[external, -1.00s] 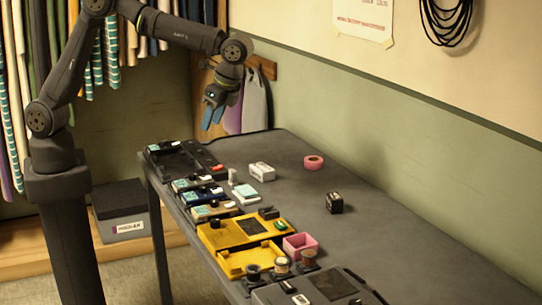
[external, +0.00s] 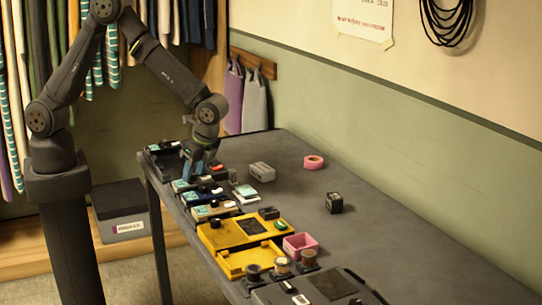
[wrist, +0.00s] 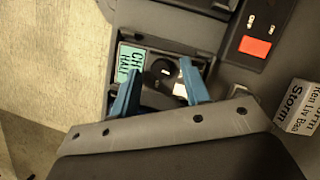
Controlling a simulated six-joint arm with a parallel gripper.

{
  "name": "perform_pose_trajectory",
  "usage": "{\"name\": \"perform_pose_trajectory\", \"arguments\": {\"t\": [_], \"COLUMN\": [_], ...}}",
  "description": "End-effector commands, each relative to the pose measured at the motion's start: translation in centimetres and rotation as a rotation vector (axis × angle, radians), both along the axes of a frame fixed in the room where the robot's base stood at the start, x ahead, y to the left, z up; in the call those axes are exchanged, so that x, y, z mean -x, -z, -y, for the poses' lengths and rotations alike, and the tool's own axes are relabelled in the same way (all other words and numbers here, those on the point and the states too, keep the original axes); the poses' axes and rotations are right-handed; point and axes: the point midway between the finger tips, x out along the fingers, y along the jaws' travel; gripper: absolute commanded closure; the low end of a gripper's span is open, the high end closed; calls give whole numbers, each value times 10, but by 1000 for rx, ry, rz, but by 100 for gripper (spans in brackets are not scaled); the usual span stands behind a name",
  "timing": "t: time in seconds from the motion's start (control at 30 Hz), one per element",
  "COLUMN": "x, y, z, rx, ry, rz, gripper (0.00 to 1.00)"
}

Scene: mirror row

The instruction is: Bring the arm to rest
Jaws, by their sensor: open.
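My gripper (external: 197,158) is low over the far left end of the grey table (external: 395,230), pointing down at the row of small devices. In the wrist view its two blue fingers (wrist: 157,88) are apart, with nothing held between them. Beyond and between them lie a black round knob (wrist: 163,72) and a teal label (wrist: 131,62) on a dark device. I cannot tell whether the fingertips touch the device.
A red switch (wrist: 255,47) and a white printed box (wrist: 299,108) are to the right in the wrist view. A yellow unit (external: 232,234), pink bin (external: 299,244), pink tape roll (external: 313,162) and black block (external: 334,202) are on the table. Its right side is mostly clear.

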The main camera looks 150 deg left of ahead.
Motion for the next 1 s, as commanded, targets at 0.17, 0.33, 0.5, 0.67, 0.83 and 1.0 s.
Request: {"name": "perform_pose_trajectory", "arguments": {"t": [0.17, 0.33, 0.5, 0.67, 0.83, 1.0], "x": [-1, -1, -10, -13, -14, -13], "y": [0, -1, -20, -29, -31, -31], "z": [3, 5, 3, 3, 3, 3], "rx": [0, 1, -2, 1, 1, 1], "ry": [219, 413, 425, 422, 422, 421], "rz": [-1, 0, 2, 0, 0, 0], "gripper": [57, 57, 57, 57, 57, 50]}}
